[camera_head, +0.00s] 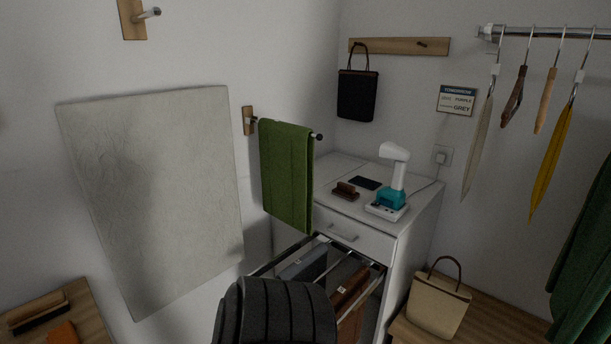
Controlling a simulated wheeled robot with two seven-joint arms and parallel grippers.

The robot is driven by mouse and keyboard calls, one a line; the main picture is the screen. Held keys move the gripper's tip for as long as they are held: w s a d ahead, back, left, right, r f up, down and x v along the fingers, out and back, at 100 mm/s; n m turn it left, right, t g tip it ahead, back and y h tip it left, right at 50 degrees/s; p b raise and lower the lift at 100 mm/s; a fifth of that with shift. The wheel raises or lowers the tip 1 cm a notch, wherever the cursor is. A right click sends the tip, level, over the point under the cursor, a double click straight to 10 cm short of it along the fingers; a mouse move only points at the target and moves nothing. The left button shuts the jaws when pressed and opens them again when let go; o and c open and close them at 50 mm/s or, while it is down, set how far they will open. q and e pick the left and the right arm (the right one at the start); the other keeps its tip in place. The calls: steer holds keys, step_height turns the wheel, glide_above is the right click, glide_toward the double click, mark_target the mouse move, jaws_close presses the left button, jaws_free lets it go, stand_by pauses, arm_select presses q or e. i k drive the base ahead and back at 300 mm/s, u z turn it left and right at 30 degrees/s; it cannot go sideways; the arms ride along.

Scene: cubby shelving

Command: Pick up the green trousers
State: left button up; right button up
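Folded green trousers (287,172) hang over a short dark rod that sticks out from a wooden wall mount, left of the white drawer cabinet. They hang straight down, with their lower edge just above the open drawer. Another dark green garment (590,235) hangs at the right edge, partly cut off by the frame. Neither gripper shows in the head view.
The cabinet (412,243) has its pull-out rack (375,268) open below the trousers. A dark ribbed shape (275,312) covers the rack's near part. A steamer (391,190) stands on top. A beige bag (438,303) sits at right. A grey panel (155,190) hangs left.

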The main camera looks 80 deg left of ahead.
mark_target(286, 150)
steer(key=u, duration=0.05)
steer(key=i, duration=1.3)
steer(key=u, duration=1.55)
